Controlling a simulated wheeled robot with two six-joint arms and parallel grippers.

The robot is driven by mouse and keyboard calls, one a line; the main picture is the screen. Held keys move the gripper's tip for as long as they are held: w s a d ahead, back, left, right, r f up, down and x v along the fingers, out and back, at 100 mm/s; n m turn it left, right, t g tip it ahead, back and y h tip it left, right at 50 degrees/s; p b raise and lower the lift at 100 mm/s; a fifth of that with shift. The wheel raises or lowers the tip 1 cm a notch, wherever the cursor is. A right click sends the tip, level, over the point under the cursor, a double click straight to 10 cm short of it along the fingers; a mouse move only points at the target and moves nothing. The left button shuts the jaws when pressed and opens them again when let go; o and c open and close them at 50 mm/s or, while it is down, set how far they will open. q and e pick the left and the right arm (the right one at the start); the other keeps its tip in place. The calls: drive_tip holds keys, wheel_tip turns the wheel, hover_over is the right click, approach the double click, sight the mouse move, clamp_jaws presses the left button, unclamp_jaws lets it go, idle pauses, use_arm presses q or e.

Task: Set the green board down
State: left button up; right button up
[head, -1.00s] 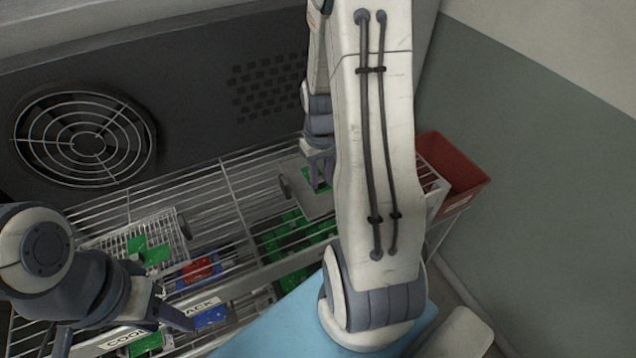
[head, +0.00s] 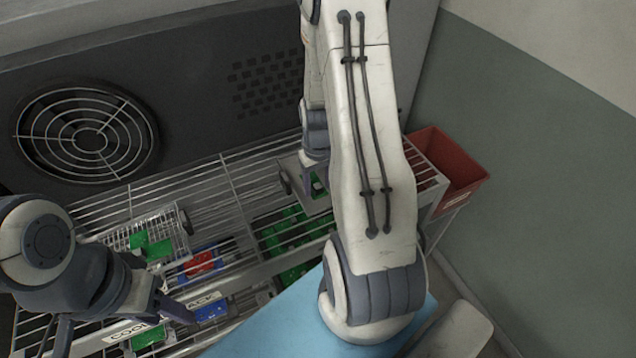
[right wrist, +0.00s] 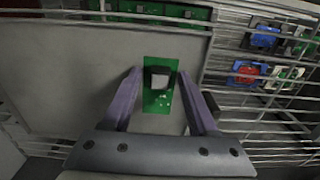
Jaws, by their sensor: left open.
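The green board (right wrist: 157,103) has a grey square chip on it. In the right wrist view it lies over a flat grey plate (right wrist: 60,75), between the two fingers of my right gripper (right wrist: 159,72). The fingers stand apart with a narrow gap seen on each side of the board. In the head view only a bit of green shows under my right gripper (head: 316,180), and my right arm hides most of the plate. My left gripper (head: 118,328) is open and empty at the lower left, above the rack's front edge.
The wire rack (head: 225,180) holds a wire basket (head: 120,240) with green boards, a red-and-blue part (head: 200,263), a blue part (head: 212,312) and a row of green boards (head: 290,235). A red bin (head: 447,170) hangs at the right end. A dark fan panel stands behind.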

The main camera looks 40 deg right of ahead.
sight(318, 186)
drive_tip(key=shift+r, duration=0.5)
wheel_tip(318, 186, up, 11)
drive_tip(key=b, duration=0.1)
drive_tip(key=s+a+r+n, duration=0.1)
drive_tip(key=a+r+n, duration=0.1)
drive_tip(key=a, duration=0.7)
drive_tip(key=s+a+r+n, duration=0.1)
drive_tip(key=a+r+n, duration=0.1)
drive_tip(key=a, duration=0.7)
drive_tip(key=s+a+r+n+y, duration=0.1)
drive_tip(key=s+a+n, duration=0.4)
drive_tip(key=s+a, duration=0.6)
drive_tip(key=s, duration=0.2)
drive_tip(key=shift+s+a+r+n, duration=0.25)
drive_tip(key=shift+s+a+n, duration=0.05)
drive_tip(key=shift+a+n, duration=0.1)
